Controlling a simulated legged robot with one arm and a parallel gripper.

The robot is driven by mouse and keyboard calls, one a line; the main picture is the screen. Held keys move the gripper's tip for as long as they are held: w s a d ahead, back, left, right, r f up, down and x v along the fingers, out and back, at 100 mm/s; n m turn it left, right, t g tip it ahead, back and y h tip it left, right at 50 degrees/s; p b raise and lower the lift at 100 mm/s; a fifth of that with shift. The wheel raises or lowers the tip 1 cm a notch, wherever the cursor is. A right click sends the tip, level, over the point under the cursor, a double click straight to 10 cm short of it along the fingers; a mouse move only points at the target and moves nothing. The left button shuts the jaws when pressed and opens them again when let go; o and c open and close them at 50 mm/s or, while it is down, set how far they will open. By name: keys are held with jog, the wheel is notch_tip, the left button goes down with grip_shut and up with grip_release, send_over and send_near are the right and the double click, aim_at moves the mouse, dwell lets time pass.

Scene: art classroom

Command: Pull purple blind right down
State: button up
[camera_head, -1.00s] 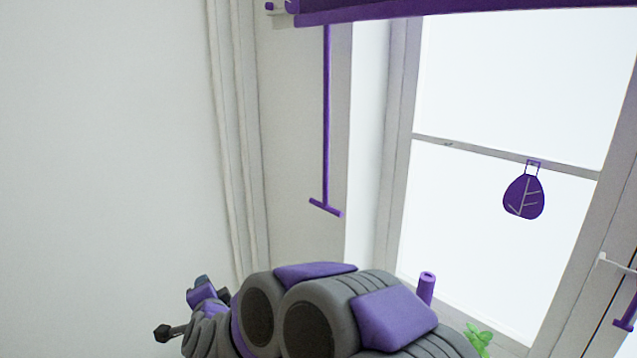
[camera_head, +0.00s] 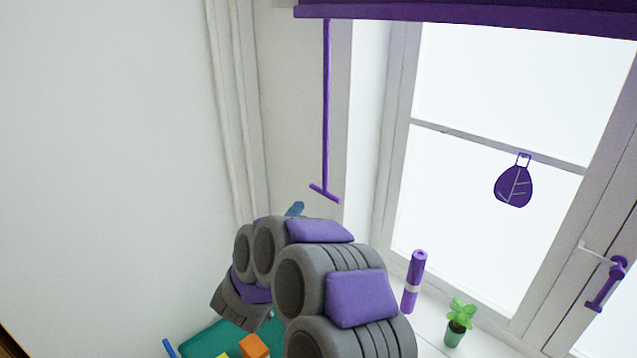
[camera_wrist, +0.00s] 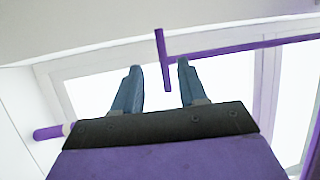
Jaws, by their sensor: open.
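The purple blind (camera_head: 480,18) hangs rolled up across the top of the window. A thin purple pull rod (camera_head: 326,105) hangs from its left end and ends in a short crossbar (camera_head: 324,193). My gripper (camera_wrist: 155,78) is open, with its two blue fingers apart in the wrist view. There the crossbar (camera_wrist: 161,60) shows between and just beyond the fingertips, with the rod running off to the right. I cannot tell whether the fingers touch it. In the head view, my arm hides most of the gripper; a blue fingertip (camera_head: 295,209) shows just below and left of the crossbar.
A window with a purple leaf ornament (camera_head: 514,182) and a purple handle (camera_head: 606,283) is at right. A purple roll (camera_head: 413,281) and a green potted plant (camera_head: 459,320) stand on the sill. A pale curtain (camera_head: 232,115) hangs left of the rod.

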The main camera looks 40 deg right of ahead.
jog(key=p+x, duration=0.2)
jog(key=x, duration=1.1)
jog(key=shift+w+d, duration=0.2)
jog(key=shift+d, duration=0.1)
jog(key=shift+c, duration=0.2)
jog(key=shift+f, duration=0.1)
grip_shut()
